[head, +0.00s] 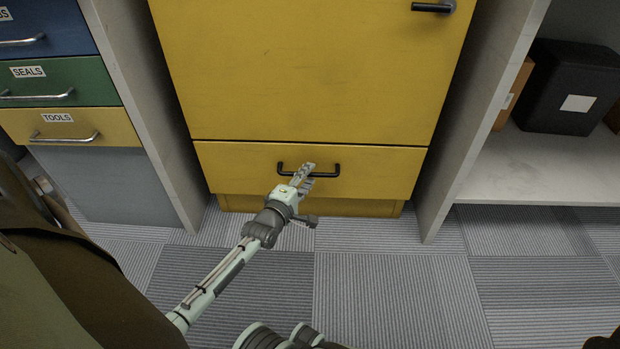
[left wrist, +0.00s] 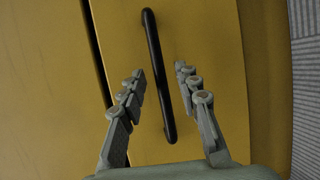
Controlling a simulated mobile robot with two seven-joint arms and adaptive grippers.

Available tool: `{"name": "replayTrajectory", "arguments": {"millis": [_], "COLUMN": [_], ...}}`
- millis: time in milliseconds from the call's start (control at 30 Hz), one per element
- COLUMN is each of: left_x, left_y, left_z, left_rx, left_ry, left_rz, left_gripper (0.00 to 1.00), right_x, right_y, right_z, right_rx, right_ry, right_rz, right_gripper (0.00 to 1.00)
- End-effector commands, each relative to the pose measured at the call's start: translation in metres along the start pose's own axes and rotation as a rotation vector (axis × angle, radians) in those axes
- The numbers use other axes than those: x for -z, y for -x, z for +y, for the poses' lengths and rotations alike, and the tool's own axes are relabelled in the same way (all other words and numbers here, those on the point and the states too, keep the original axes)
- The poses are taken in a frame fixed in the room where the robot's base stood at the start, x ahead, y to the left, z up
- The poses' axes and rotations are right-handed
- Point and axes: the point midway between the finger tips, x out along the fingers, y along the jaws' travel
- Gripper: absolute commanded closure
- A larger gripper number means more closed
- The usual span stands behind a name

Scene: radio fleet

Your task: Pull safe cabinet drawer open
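The yellow safe cabinet (head: 310,75) stands ahead with its upper door shut. Its bottom drawer (head: 390,170) looks closed, flush with the cabinet front. The drawer has a black bar handle (head: 325,174), partly covered by my left gripper (head: 305,172) in the head view. In the left wrist view the black handle (left wrist: 157,75) runs between the two fingers of my left gripper (left wrist: 158,75). The fingers are open, one on each side of the handle, with gaps to it. I cannot tell how deep they reach around it. My right gripper is not in view.
A black handle (head: 433,7) sits on the cabinet door above. Blue, green (head: 60,82) and yellow labelled drawers are at left. An open shelf (head: 540,165) with a black box (head: 572,85) is at right. Grey panels flank the cabinet; carpeted floor (head: 390,285) in front is clear.

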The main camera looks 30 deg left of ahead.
Motion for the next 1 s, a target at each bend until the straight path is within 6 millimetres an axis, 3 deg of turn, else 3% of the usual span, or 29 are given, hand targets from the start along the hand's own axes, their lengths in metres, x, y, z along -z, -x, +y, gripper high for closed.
{"name": "replayTrajectory", "arguments": {"millis": [133, 433, 700, 1000], "left_x": [0.000, 0.000, 0.000, 0.000], "left_y": [-0.014, -0.017, -0.017, -0.017], "left_z": [-0.001, -0.001, -0.001, -0.001], "left_rx": [0.001, 0.003, 0.002, 0.002], "left_ry": [-0.001, -0.002, -0.002, -0.002], "left_rz": [-0.001, 0.000, 0.000, 0.000], "left_gripper": [0.68, 0.68, 0.99, 1.00], "right_x": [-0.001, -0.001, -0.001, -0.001], "right_y": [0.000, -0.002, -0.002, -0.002], "right_z": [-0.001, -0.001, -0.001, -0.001], "right_rx": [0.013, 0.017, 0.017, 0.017], "right_ry": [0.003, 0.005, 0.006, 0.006], "right_rz": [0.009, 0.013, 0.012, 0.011], "right_gripper": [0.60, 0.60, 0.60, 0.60]}}
